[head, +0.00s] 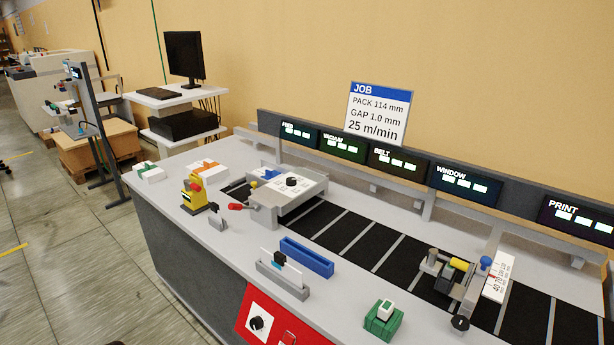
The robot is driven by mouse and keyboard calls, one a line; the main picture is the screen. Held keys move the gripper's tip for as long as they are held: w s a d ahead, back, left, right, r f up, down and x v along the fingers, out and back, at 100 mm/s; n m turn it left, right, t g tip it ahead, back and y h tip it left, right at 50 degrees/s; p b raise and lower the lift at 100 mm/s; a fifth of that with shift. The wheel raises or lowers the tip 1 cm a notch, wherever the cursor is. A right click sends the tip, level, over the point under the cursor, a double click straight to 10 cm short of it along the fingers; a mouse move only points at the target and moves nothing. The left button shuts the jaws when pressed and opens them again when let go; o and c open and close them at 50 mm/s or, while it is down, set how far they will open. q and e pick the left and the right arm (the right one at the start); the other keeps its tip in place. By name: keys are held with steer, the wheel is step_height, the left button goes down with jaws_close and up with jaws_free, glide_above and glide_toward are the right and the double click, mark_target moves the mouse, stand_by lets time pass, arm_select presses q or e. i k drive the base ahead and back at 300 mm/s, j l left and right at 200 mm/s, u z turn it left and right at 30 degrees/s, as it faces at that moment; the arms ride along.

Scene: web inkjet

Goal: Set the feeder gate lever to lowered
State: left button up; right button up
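A lever with a red grip (236,207) sticks out to the left from the side of a grey feeder frame (264,215) at the head of the black belt. The lever looks roughly level, but its exact angle is hard to tell at this size. On the frame is a white plate with a black knob (291,181). Neither of my grippers is in view, so nothing of mine is seen near the lever.
A yellow device with a red top (195,192) and a small grey stand (218,223) sit close to the lever. A blue tray (306,257), a grey holder (282,280) and a green block (383,320) stand nearer the front edge. Displays (342,147) line the back.

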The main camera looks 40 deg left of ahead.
mark_target(232, 206)
steer(key=u, duration=1.75)
